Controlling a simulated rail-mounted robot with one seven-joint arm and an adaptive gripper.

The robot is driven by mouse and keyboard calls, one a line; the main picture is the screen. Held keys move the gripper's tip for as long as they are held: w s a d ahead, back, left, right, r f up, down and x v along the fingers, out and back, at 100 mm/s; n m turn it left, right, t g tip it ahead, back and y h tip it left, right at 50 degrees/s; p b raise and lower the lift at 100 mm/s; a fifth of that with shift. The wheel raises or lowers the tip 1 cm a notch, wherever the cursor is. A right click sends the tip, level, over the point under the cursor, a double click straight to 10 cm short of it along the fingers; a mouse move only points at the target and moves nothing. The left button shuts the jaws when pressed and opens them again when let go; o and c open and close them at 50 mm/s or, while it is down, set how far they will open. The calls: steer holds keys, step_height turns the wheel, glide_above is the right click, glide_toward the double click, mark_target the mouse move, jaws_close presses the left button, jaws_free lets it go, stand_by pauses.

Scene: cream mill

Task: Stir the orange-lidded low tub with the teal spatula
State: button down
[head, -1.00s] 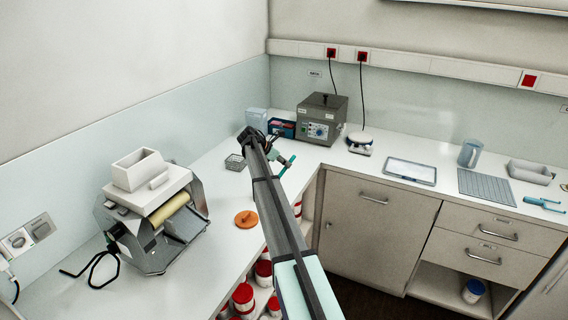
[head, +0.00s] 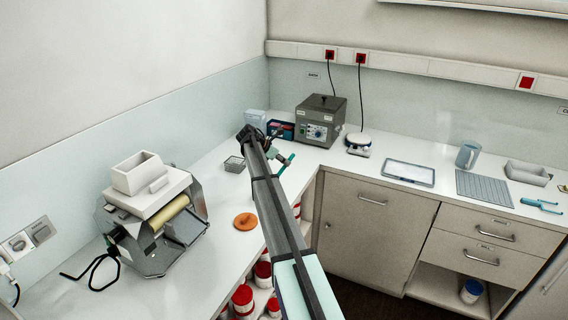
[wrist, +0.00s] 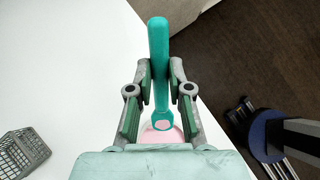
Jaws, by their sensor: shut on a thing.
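The teal spatula (wrist: 158,55) is between the fingers of my gripper (wrist: 159,85), which is shut on it. In the head view the spatula (head: 287,163) shows as a short teal bar beside the end of my arm, above the counter's inner edge. In the wrist view a pink round patch (wrist: 163,137), likely the open tub's contents, shows behind the spatula's lower end. My gripper body hides most of it, so I cannot tell whether the spatula touches it. An orange lid (head: 245,221) lies flat on the counter, left of my arm. The tub is hidden in the head view.
A wire basket (head: 234,164) stands left of my gripper and also shows in the wrist view (wrist: 22,148). A grey control box (head: 321,121) and a blue-and-red box (head: 281,129) stand behind. A roller mill (head: 155,215) stands at left. The counter around the lid is clear.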

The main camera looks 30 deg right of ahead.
steer(key=shift+r, duration=2.05)
steer(key=shift+a+f+n+t, duration=0.15)
steer(key=shift+a+n+t, duration=0.05)
steer(key=shift+n+t, duration=0.35)
steer(key=s+a+n+t+y+b, duration=0.3)
steer(key=s+a+n, duration=0.4)
steer(key=s+a, duration=0.8)
steer(key=s+a+r+n+t+y+b, duration=0.1)
steer(key=s+a+n+t+y+b, duration=0.2)
steer(key=s+a, duration=1.2)
steer(key=shift+a+r+n+t+b, duration=0.3)
steer(key=shift+a+n+t+b, duration=0.85)
steer(key=shift+a+n+b, duration=1.7)
steer(key=shift+a+m+p, duration=0.6)
